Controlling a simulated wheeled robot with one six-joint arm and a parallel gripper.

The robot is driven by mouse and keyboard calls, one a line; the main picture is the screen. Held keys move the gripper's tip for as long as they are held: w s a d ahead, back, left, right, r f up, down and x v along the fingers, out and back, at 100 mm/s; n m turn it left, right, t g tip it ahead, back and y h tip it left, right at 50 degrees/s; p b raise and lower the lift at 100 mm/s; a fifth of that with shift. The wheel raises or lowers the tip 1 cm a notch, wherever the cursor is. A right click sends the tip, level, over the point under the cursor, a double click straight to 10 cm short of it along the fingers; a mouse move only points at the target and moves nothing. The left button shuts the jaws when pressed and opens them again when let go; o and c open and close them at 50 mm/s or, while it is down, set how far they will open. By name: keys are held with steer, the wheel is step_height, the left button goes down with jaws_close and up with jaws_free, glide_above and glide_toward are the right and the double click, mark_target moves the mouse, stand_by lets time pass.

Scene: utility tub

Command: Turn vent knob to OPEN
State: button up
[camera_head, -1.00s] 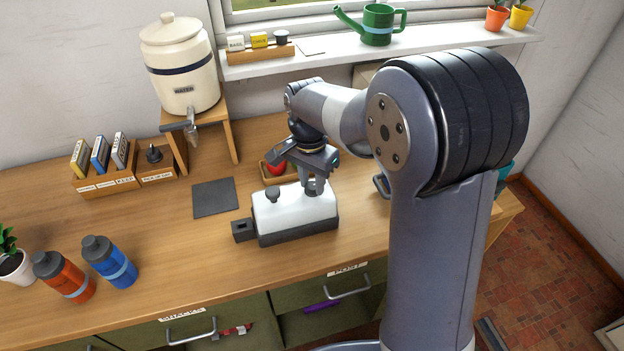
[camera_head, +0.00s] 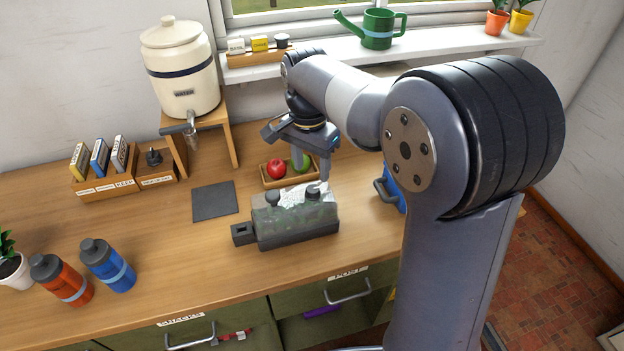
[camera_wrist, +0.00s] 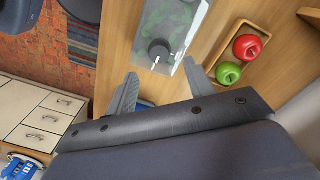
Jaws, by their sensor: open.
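The utility tub (camera_head: 290,226) sits on the wooden counter with a dark base. Its body is mostly see-through, with green shapes inside and a whitish patch on its top at the back right. Two dark knobs stand on top, a left one (camera_head: 272,198) and a right one (camera_head: 312,193). One round dark knob (camera_wrist: 159,51) shows in the wrist view, just beyond the fingertips and roughly in line with the gap. I cannot read the knob's setting or any label. My gripper (camera_head: 312,167) is open and empty, above the tub's right end and apart from the knob.
A small tray (camera_head: 268,184) with a red apple (camera_head: 276,168) and a green apple (camera_head: 302,163) lies just behind the tub. A dark square mat (camera_head: 214,200) is left of it. A water crock (camera_head: 180,70) stands behind left. Bottles stand front left.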

mark_target(312, 188)
steer(key=shift+w+a+r, duration=0.1)
steer(key=shift+r, duration=2.25)
steer(key=shift+f, duration=0.1)
steer(key=f, duration=1)
steer(key=shift+d+f+p, duration=0.2)
steer(key=shift+f+p, duration=0.2)
steer(key=shift+r, duration=0.1)
